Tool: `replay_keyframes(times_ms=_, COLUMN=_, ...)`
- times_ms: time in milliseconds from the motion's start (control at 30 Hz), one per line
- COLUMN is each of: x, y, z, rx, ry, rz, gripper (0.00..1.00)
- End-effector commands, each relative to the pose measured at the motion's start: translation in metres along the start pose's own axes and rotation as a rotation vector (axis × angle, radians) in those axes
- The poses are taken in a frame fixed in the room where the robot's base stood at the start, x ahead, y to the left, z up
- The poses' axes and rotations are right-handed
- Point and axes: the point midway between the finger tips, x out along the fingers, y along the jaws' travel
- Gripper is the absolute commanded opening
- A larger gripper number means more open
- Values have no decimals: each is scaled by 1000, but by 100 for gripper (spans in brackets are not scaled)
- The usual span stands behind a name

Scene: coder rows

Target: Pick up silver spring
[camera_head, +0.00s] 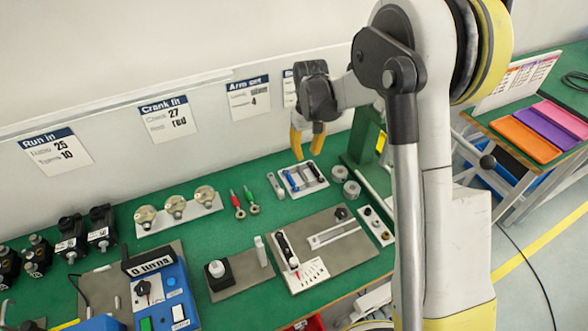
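My gripper (307,154) hangs above the back of the green bench, with its two yellow fingers pointing down, apart, and nothing seen between them. I cannot clearly make out a silver spring. Two small silver round pieces (351,188) stand on the bench to the right of and below the gripper in the picture; they are too small to tell if either is a spring. A white tray (291,187) with several slim metal and blue parts lies just below the gripper in the picture.
A wrench-like tool (275,186) and red and green handled tools (237,205) lie left of the tray. A grey plate with fixtures (355,258) is in front. A green post (363,140) stands right of the gripper. My arm hides part of the bench's right end.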

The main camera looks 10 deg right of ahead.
Motion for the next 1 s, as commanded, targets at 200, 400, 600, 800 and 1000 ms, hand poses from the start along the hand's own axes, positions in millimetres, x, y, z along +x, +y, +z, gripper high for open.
replay_keyframes(times_ms=200, x=21, y=1, z=-4, rx=-5, ry=-15, rz=-3, gripper=27)
replay_keyframes(times_ms=400, x=55, y=1, z=-3, rx=-5, ry=-14, rz=-3, gripper=27)
replay_keyframes(times_ms=600, x=73, y=1, z=-3, rx=-4, ry=-14, rz=-3, gripper=27)
replay_keyframes(times_ms=800, x=104, y=2, z=-5, rx=-4, ry=-14, rz=-3, gripper=27)
replay_keyframes(times_ms=1000, x=118, y=1, z=-4, rx=-4, ry=-13, rz=-3, gripper=27)
